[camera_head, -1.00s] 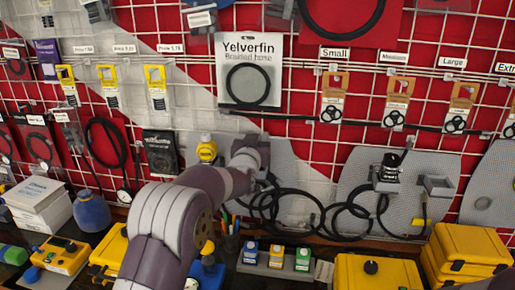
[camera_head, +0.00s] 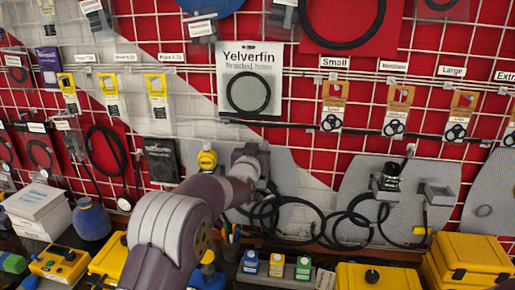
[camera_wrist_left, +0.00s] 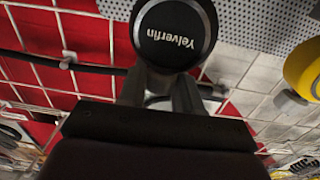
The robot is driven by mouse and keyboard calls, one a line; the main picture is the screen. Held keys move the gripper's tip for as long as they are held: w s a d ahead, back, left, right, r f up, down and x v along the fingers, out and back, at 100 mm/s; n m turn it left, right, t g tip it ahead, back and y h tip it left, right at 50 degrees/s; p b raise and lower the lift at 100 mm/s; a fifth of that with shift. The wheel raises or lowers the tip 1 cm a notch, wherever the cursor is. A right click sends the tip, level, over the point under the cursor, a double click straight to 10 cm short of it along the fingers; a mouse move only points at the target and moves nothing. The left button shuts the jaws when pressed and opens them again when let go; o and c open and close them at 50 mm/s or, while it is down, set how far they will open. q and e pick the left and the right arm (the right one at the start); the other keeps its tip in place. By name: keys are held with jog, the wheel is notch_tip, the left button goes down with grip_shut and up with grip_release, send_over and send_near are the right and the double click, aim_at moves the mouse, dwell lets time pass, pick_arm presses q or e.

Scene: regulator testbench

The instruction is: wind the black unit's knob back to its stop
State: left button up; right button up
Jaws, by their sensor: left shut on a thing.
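The black unit's round knob (camera_wrist_left: 176,32), with "Yelverfin" in white on its face, fills the top middle of the left wrist view. My left gripper (camera_wrist_left: 162,86) is shut on this knob, with its grey fingers reaching to its lower side. Just where the fingertips touch is hidden behind the knob's face. In the head view my left gripper (camera_head: 252,158) is at the grey perforated panel (camera_head: 290,165), and my own arm hides the black unit there. A yellow unit (camera_head: 207,158) is mounted just left of it. My right gripper is not in view.
Black hoses (camera_head: 270,212) hang in loops below and right of my left gripper. A second panel with a dark metallic fitting (camera_head: 390,176) is further right. Yellow cases (camera_head: 467,255) and small blue, yellow and green units (camera_head: 276,265) stand on the bench below.

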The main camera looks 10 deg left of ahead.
pick_arm(q)
jog(key=o, duration=1)
jog(key=shift+c, duration=0.2)
jog(key=shift+s, duration=0.15)
jog(key=s+b, duration=0.5)
jog(key=s, duration=0.7)
jog(key=shift+s+a, duration=0.2)
